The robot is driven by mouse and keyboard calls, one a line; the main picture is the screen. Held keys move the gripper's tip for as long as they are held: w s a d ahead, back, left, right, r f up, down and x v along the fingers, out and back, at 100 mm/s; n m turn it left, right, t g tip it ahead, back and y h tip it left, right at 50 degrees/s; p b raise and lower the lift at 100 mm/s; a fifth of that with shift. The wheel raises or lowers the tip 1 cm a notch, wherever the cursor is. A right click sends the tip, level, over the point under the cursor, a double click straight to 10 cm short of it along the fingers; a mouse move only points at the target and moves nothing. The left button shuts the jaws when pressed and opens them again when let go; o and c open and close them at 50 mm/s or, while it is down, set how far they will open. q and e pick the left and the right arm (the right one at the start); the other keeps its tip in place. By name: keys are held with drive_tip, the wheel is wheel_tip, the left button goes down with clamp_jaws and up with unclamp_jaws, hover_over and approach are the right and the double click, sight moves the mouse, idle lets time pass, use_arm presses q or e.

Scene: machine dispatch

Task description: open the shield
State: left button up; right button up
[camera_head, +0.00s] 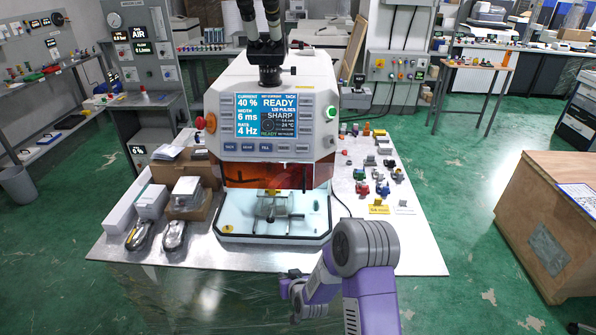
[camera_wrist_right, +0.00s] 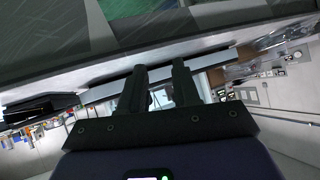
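The shield (camera_head: 262,176) is an orange-tinted see-through panel on the front of the white machine (camera_head: 270,80), below its screen. It hangs across the upper part of the chamber opening; the lower part shows a lit base with a small metal fixture (camera_head: 268,208). My right gripper (camera_head: 289,278) is in front of the machine's base, low and apart from the shield. In the wrist view its two dark fingers (camera_wrist_right: 160,75) stand parallel with a gap and nothing clearly held between them. My left gripper is not in view.
The metal table (camera_head: 420,255) carries white boxes (camera_head: 150,200) and two shiny rounded items (camera_head: 155,234) at the left, and several small coloured parts (camera_head: 362,187) at the right. A red knob (camera_head: 211,123) sticks out from the machine's left side. The table's front strip is mostly clear.

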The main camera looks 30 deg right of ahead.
sight(304, 184)
drive_tip(key=w+d+r+t+h+p, duration=0.15)
drive_tip(key=d+r, duration=0.25)
drive_tip(key=r, duration=0.4)
drive_tip(key=w+d+r+t+h+p, duration=0.1)
drive_tip(key=w+d+r+t+h, duration=0.15)
drive_tip(key=r, duration=0.45)
drive_tip(key=w+d+r+t+h+p, duration=0.1)
drive_tip(key=w+d+r+t, duration=0.15)
drive_tip(key=d+r, duration=0.4)
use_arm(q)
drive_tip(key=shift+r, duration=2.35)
use_arm(e)
drive_tip(key=shift+m, duration=0.4)
drive_tip(key=shift+w+d+r, duration=0.1)
drive_tip(key=shift+w+r, duration=0.15)
drive_tip(key=shift+w, duration=1.05)
drive_tip(key=shift+w+d+r, duration=0.15)
drive_tip(key=shift+w+r, duration=0.1)
drive_tip(key=shift+w, duration=1.05)
drive_tip(key=shift+w+d+r, duration=0.1)
drive_tip(key=shift+w+r, duration=0.15)
drive_tip(key=shift+w, duration=1.05)
clamp_jaws()
